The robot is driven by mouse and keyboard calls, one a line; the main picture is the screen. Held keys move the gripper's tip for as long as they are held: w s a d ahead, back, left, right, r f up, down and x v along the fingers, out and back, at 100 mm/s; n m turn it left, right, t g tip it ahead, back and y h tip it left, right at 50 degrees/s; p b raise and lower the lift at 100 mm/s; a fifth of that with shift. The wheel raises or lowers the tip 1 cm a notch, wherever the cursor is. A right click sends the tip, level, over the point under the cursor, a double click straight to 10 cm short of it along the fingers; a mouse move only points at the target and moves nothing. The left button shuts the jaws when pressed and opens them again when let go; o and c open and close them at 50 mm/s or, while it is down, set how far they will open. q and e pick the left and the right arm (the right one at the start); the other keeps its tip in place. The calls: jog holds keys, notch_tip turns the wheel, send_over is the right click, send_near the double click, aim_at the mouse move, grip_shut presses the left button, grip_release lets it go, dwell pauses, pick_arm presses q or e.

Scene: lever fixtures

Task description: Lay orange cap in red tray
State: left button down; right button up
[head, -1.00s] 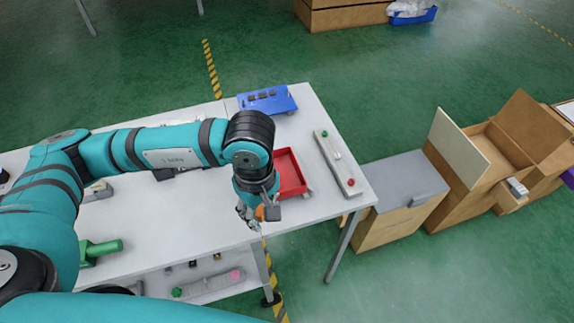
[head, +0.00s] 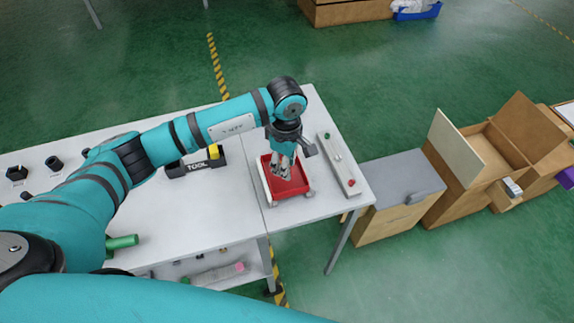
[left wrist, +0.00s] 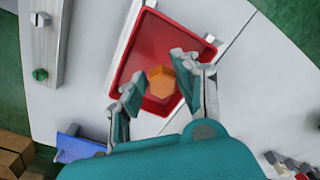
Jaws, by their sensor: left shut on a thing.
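The red tray (head: 298,188) stands on the right part of the white table, and it also fills the upper middle of the left wrist view (left wrist: 146,43). My left gripper (head: 283,173) points down over the tray. In the left wrist view its two fingers (left wrist: 160,78) are shut on the orange cap (left wrist: 160,84), with the red tray floor behind it. I cannot tell whether the cap touches the tray floor. In the head view the fingers mostly hide the cap. My right gripper is out of view.
A long grey fixture (head: 338,162) with a green and a red knob lies right of the tray. A black holder marked TOOL (head: 196,168) stands to the left. The white table (head: 215,212) is clear between holder and tray. A green cylinder (head: 122,241) lies near the front edge.

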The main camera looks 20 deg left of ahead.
pick_arm(q)
jog(key=shift+w, duration=0.35)
jog(key=shift+f, duration=0.15)
notch_tip(320, 180, down, 3)
jog(key=shift+s+r+p, duration=0.1)
jog(key=shift+p, duration=0.75)
jog(key=shift+f+b, duration=0.3)
jog(key=shift+f, duration=0.1)
jog(key=c, duration=1)
grip_release()
jog(key=shift+o, duration=0.2)
